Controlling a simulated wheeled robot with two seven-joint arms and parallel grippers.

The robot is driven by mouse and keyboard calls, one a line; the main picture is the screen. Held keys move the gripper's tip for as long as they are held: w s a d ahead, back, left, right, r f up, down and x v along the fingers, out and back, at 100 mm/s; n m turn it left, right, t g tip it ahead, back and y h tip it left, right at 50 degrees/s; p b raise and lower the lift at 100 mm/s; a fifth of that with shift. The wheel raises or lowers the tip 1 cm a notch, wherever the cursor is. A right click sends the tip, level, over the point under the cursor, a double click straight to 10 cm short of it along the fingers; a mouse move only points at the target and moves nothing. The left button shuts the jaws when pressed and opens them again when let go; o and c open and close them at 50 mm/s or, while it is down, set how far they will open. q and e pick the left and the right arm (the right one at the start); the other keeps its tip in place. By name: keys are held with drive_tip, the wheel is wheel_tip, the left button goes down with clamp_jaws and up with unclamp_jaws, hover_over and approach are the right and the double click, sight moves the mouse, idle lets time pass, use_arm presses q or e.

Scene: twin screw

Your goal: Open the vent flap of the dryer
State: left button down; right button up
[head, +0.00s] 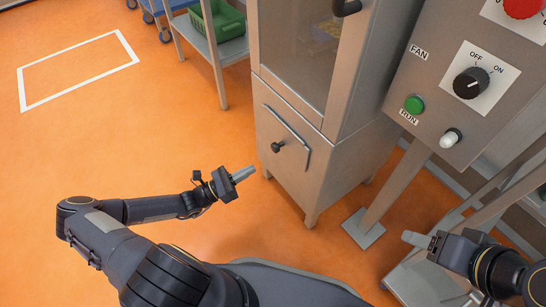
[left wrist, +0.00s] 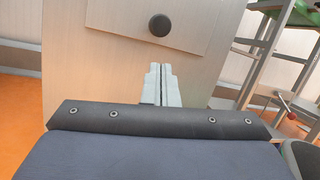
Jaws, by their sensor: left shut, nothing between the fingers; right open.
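The dryer (head: 270,105) is a tall metal cabinet on legs at the centre of the head view. Low on its front is the vent flap (head: 290,140), with a black knob (head: 277,147) near its lower left. The flap appears closed. In the left wrist view the flap (left wrist: 200,22) and its round knob (left wrist: 160,25) lie just beyond my fingertips. My left gripper (head: 244,174) is shut and empty, below and left of the knob, not touching it. Its fingers (left wrist: 161,80) are together in the left wrist view. My right gripper (head: 413,239) is open at the lower right.
A control box (head: 440,75) with a green RUN button (head: 414,104) and a FAN dial (head: 470,83) stands right of the dryer on a post. A shelf with a green crate (head: 228,22) is at the back. The orange floor left of the dryer is clear.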

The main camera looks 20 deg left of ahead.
use_arm(q)
drive_tip(key=b, duration=0.3)
approach(285, 150)
drive_tip(key=x, duration=0.5)
drive_tip(key=shift+d, duration=0.15)
drive_tip(key=shift+w+d+r, duration=0.1)
drive_tip(key=shift+w+d, duration=0.25)
drive_tip(key=shift+a+r+p, duration=0.1)
drive_tip(key=shift+p, duration=0.2)
